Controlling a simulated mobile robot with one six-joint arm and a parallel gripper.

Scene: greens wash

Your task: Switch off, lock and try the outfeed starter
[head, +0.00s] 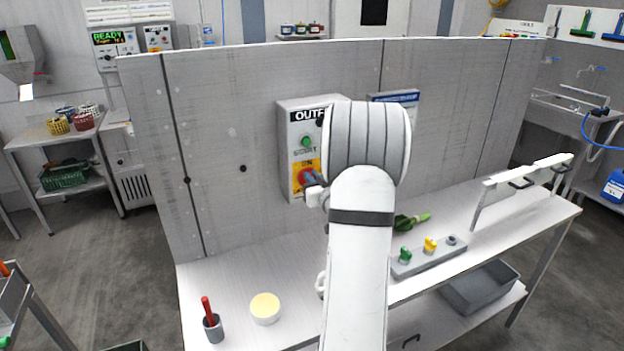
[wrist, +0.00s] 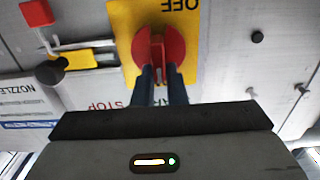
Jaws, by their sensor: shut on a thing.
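The outfeed starter (head: 296,125) is a grey box on the upright panel, with a green start button (head: 306,141) and a yellow plate below. My arm hides its right part. A red rotary switch knob (head: 308,177) sits on the yellow plate, where ON reads at the top left. In the wrist view, the red knob (wrist: 172,48) is on its yellow plate (wrist: 124,18), with OFF upside down at the top. My gripper (head: 315,185) is at the knob, its dark fingers (wrist: 160,85) shut on the knob's grip. Part of the knob is hidden by the fingers.
The bench in front holds a grey block with green and yellow pieces (head: 430,245), a pale round tub (head: 265,307) and a grey cup with a red-handled tool (head: 212,325). A white rail (head: 520,182) stands at the right. The left of the bench is mostly clear.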

